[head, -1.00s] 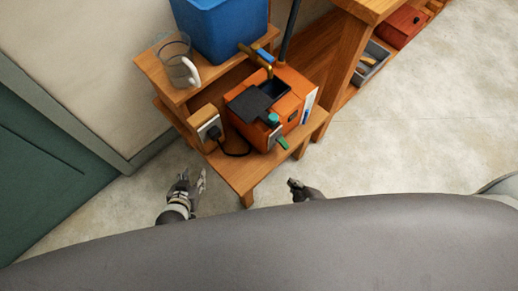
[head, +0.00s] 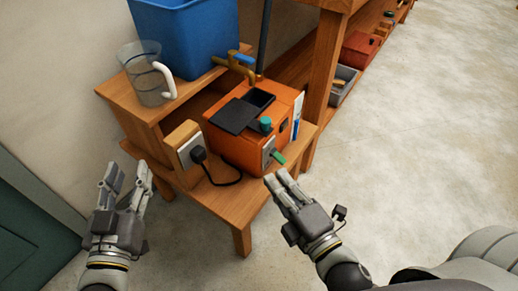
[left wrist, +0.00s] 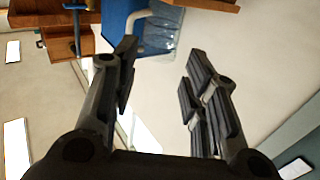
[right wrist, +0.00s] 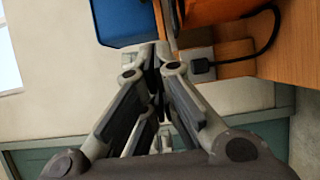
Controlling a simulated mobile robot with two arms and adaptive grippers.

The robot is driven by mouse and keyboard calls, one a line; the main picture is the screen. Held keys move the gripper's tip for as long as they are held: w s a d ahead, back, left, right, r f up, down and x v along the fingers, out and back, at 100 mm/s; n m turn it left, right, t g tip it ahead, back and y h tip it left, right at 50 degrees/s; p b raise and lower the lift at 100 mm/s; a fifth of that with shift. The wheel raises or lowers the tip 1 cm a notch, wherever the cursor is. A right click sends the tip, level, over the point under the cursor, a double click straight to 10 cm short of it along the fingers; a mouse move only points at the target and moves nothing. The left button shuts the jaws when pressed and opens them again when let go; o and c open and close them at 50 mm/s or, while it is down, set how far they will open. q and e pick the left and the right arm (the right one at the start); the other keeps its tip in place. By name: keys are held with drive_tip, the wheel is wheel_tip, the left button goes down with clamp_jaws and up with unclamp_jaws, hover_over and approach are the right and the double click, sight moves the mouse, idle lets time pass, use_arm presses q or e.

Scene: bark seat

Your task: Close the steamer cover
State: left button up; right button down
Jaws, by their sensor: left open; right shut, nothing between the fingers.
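The steamer (head: 235,152) is an orange box on the low wooden shelf in the head view. Its dark cover (head: 233,116) lies open, folded to the left of a dark opening (head: 259,98) in the top. A green knob (head: 265,124) sits on top near the front edge and a green lever (head: 279,157) sticks out of the front. My left gripper (head: 128,180) is open and empty, left of the shelf. My right gripper (head: 278,178) is shut and empty, in front of the steamer near the green lever, apart from the cover. Both grippers also show in their wrist views.
A clear jug (head: 149,88) with a white handle and a blue bin (head: 188,38) stand on the upper shelf. A brass tap (head: 235,62) is behind the steamer. A socket with a black plug (head: 197,154) and cord is at its left. Open floor lies right.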

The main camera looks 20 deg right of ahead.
use_arm(q)
drive_tip(key=shift+d+r+t, duration=0.15)
drive_tip(key=shift+r+t, duration=0.3)
drive_tip(key=shift+r, duration=0.25)
drive_tip(key=shift+d+r+t, duration=0.1)
drive_tip(key=shift+r+t, duration=0.35)
drive_tip(key=shift+r, duration=0.25)
use_arm(e)
drive_tip(key=w, duration=1.3)
drive_tip(key=shift+d, duration=0.25)
drive_tip(key=shift+w, duration=0.15)
